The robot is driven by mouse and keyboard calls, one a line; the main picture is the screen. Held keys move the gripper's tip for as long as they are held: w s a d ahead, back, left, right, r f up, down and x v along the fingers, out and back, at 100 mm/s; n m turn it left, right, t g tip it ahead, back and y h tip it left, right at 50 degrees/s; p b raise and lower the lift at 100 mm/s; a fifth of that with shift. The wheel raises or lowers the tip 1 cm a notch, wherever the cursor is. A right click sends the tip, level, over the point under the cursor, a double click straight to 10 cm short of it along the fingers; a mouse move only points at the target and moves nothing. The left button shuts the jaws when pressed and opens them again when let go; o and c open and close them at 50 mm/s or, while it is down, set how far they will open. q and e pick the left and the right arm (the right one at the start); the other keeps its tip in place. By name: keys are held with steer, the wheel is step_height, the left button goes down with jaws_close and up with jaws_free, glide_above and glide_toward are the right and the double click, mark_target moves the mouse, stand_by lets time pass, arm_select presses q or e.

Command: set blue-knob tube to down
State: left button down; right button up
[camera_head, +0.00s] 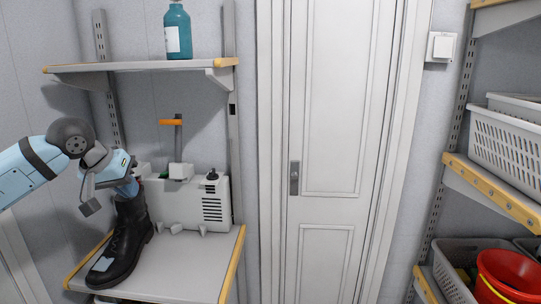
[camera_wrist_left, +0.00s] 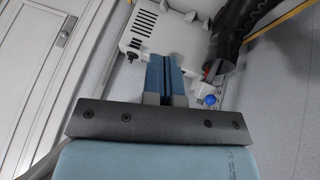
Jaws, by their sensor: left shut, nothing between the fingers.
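The white boot-dryer-like machine (camera_head: 190,208) stands on the lower shelf. In the left wrist view its vented body (camera_wrist_left: 140,30) shows beyond the fingers. A small blue knob (camera_wrist_left: 210,100) shows there on a light stub, right of the fingers and just below the dark boot. In the head view I cannot make out the blue knob. A black boot (camera_head: 125,240) stands at the machine's left front. My left gripper (camera_head: 130,188) is by the top of the boot. In the wrist view its blue fingers (camera_wrist_left: 164,62) are shut together and empty, apart from the knob. My right gripper is not in view.
An upright post with an orange top (camera_head: 171,122) rises behind the machine. An upper shelf (camera_head: 140,67) holds a teal bottle (camera_head: 178,32). The lower shelf (camera_head: 185,270) is clear at its front right. Baskets (camera_head: 505,140) and a red bucket (camera_head: 510,275) stand at right.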

arm_select(q)
steer(key=s+d+f+n+h, duration=0.6)
steer(key=d+f+n+h, duration=0.15)
steer(key=d+n, duration=0.35)
steer(key=s+d+f+n+h, duration=0.6)
steer(key=d+n+h, duration=0.3)
steer(key=d+n, duration=0.2)
steer(key=s+a+f+n+t+y, duration=0.25)
steer(key=f+n+t+y, duration=0.4)
steer(key=n, duration=0.95)
steer(key=s+a+f+n+t+y, duration=0.2)
steer(key=a+f+n+t+y, duration=0.45)
steer(key=n, duration=0.95)
steer(key=s+f+n+g+y, duration=0.3)
steer(key=s+f+n+g, duration=0.6)
steer(key=s+f+n, duration=0.85)
step_height(320, 180, up, 12)
steer(key=w+a+m+t+p, duration=0.1)
steer(key=a+m+p, duration=0.1)
steer(key=p, duration=1.3)
steer(key=shift+p, duration=0.4)
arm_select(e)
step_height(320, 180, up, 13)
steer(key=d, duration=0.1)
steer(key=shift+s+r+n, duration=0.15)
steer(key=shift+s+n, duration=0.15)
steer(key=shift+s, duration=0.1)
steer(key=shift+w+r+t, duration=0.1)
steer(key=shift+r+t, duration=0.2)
